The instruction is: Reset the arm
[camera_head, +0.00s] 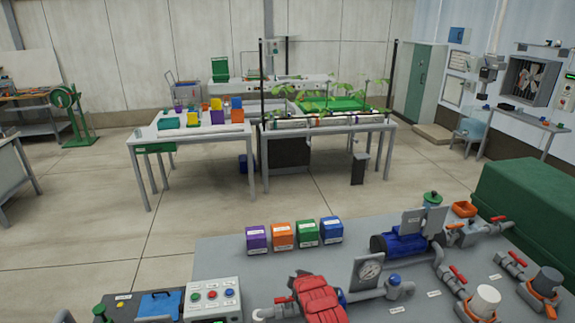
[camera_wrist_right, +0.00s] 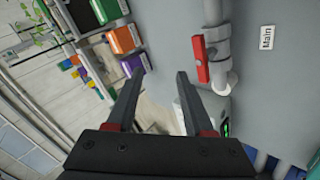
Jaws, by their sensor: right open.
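My right gripper (camera_wrist_right: 158,76) is open in the right wrist view, with its two dark fingers apart and nothing between their tips. A grey pipe with a red valve handle (camera_wrist_right: 202,60) lies beyond the fingertips, to the right. A grey control box (camera_wrist_right: 190,105) shows partly behind the right finger. In the head view this box (camera_head: 212,298) with coloured buttons stands on the grey skid bench (camera_head: 222,256). I cannot make out my right gripper clearly in the head view. My left gripper is in neither view.
Purple (camera_head: 257,239), orange (camera_head: 283,236), green (camera_head: 307,233) and blue (camera_head: 331,230) boxes stand along the bench's back edge. A red ridged shape (camera_head: 318,299), unclear to me, is at the front.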

